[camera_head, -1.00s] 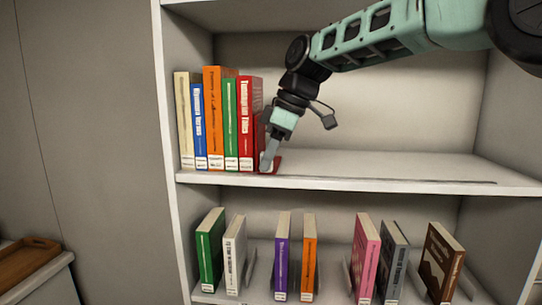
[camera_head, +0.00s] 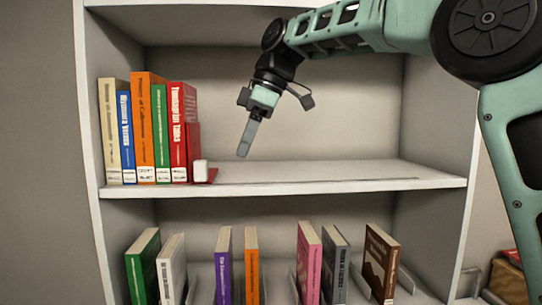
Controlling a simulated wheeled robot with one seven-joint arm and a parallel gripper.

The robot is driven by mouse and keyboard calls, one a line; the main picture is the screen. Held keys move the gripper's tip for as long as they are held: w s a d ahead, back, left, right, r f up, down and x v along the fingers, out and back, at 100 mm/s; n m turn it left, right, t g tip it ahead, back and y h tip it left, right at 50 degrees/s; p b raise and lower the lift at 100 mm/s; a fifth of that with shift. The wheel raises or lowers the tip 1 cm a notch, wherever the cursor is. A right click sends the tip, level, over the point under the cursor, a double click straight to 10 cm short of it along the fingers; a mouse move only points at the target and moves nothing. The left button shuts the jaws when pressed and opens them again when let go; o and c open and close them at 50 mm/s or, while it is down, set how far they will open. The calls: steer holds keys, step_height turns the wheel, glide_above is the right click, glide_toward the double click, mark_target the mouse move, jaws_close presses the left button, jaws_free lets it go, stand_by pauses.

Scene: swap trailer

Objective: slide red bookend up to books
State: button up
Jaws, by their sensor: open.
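The red bookend (camera_head: 195,145) stands on the upper shelf against the right side of the row of books. Its upright plate is next to the red book (camera_head: 178,135), and its base with a small white block (camera_head: 201,171) reaches to the right. The row also holds a green book (camera_head: 161,135), an orange book (camera_head: 143,130), a blue book (camera_head: 125,140) and a cream book (camera_head: 110,130), all upright at the left wall. My gripper (camera_head: 243,150) is above the shelf, to the right of the bookend and apart from it, with nothing seen in it. Its fingers overlap in this view.
The upper shelf (camera_head: 330,173) is clear to the right of the bookend. The lower shelf holds several spaced books, among them a purple book (camera_head: 223,270) and a brown book (camera_head: 380,262). Side walls and the shelf above bound the bay.

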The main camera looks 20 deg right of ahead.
steer(key=d, duration=0.1)
steer(key=s+d+b, duration=0.1)
steer(key=d, duration=0.3)
steer(key=shift+s, duration=0.25)
